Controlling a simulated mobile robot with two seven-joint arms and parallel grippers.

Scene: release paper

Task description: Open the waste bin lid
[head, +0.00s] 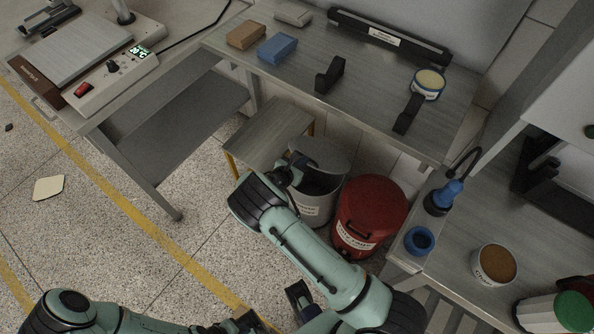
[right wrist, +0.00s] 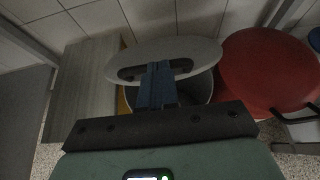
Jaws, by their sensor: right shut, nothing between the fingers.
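The grey waste bin (head: 316,208) with a white label stands on the floor beside a red bin. Its pale grey lid (head: 325,153) is tilted up toward the back, with the dark opening showing below it. In the right wrist view the lid (right wrist: 205,50) has a dark handle or slot near its front edge. My right gripper (head: 298,163) is at the lid's front left. Its blue fingers (right wrist: 157,80) are shut and empty in front of the dark slot; contact cannot be told.
The red bin (head: 371,211) stands close on the right. A low wooden stool (head: 268,134) is on the left, and the grey workbench (head: 375,105) overhangs behind. A side table (head: 465,220) with jars is at the right. The floor is free at the left.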

